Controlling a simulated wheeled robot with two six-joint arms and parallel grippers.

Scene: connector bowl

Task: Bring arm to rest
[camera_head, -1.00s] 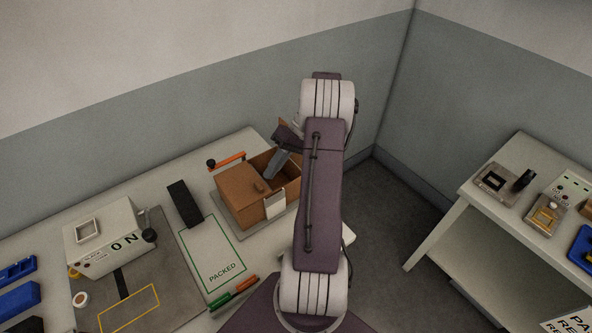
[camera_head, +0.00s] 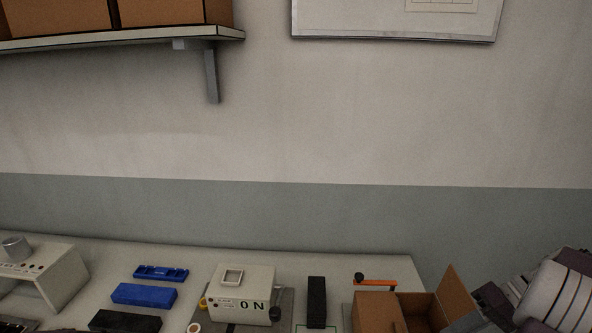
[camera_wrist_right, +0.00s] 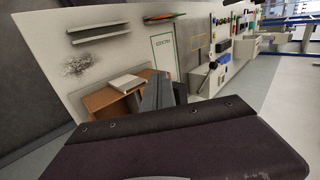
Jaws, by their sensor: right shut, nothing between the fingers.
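My right arm comes into the head view at the lower right, beside the open brown cardboard box (camera_head: 450,292). In the right wrist view my right gripper (camera_wrist_right: 157,88) shows its grey fingers closed together, with nothing seen between them. The same box (camera_wrist_right: 97,101) is just left of the fingers in that view, with a white piece on it. Whether the fingers are over or inside the box I cannot tell. My left gripper is in neither view.
The bench holds a white ON box (camera_head: 243,292), a black block (camera_head: 316,301), an orange-handled tool (camera_head: 385,282) and blue trays (camera_head: 144,295). A white device (camera_head: 45,272) stands at the left. A shelf (camera_head: 130,39) with cartons is on the wall above.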

